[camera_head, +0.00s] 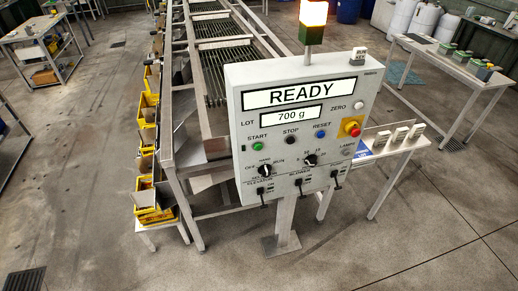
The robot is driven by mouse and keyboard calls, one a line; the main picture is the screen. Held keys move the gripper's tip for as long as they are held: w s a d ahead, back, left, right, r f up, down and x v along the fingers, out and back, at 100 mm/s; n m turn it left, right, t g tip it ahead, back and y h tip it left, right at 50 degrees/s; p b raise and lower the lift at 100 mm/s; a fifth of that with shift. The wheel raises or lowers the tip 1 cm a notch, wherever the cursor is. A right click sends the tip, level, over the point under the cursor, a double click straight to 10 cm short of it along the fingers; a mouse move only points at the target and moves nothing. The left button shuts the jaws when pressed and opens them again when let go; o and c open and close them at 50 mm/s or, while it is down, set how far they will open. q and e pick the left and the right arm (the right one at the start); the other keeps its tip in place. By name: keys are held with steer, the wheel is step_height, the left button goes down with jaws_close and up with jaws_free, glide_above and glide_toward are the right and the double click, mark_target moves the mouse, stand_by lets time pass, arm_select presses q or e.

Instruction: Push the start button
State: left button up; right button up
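The green start button (257,146) sits on the left of the white control panel (240,105), under the label START. The black stop button (291,140) and the blue reset button (321,134) are to its right. A red emergency knob on a yellow base (352,127) is near the panel's right edge. The panel displays read READY and 700 g. Neither of my grippers shows in the head view, and nothing covers the start button.
The panel stands on a post (285,222) before the long roller sizer (222,55). Yellow bins (148,99) line its left side. A small white table (385,142) stands behind the panel at right. A lit lamp (313,13) tops the panel. The floor in front is clear.

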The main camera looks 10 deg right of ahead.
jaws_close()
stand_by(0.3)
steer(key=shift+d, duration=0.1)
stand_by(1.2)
